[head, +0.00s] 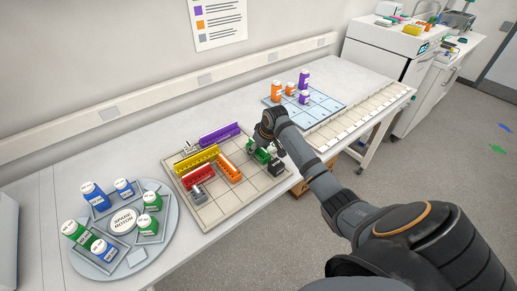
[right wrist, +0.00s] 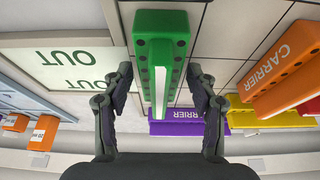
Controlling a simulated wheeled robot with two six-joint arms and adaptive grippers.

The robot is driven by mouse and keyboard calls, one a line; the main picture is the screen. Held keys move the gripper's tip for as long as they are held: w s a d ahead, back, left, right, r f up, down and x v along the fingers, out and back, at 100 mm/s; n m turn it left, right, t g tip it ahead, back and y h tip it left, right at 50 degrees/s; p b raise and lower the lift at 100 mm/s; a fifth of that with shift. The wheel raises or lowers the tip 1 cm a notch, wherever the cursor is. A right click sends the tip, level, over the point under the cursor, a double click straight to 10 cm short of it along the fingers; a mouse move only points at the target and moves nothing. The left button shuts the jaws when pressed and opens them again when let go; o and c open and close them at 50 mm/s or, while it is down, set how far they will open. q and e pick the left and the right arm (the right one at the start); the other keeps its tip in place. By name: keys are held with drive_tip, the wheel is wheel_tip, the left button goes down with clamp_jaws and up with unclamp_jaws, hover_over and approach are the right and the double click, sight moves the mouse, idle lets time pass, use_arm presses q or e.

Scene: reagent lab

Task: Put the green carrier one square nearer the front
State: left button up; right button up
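The green carrier (head: 262,155) is on the right part of the beige gridded board (head: 235,205), partly hidden by my right gripper in the head view. In the right wrist view the green carrier (right wrist: 163,45) stands between the two fingers of my right gripper (right wrist: 160,100). The fingers are spread, with a visible gap on each side of the carrier, so the gripper is open around it. My left gripper is not in view.
Purple (head: 220,133), yellow (head: 197,158) and orange (head: 229,168) carriers stand on the board left of the green one. A round tray (head: 160,240) with bottles is at the left. A blue gridded mat (head: 322,107) with bottles lies behind. The board's front squares look clear.

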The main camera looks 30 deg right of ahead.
drive_tip(key=b+v, duration=0.1)
drive_tip(key=v, duration=1.1)
drive_tip(key=shift+r, duration=0.2)
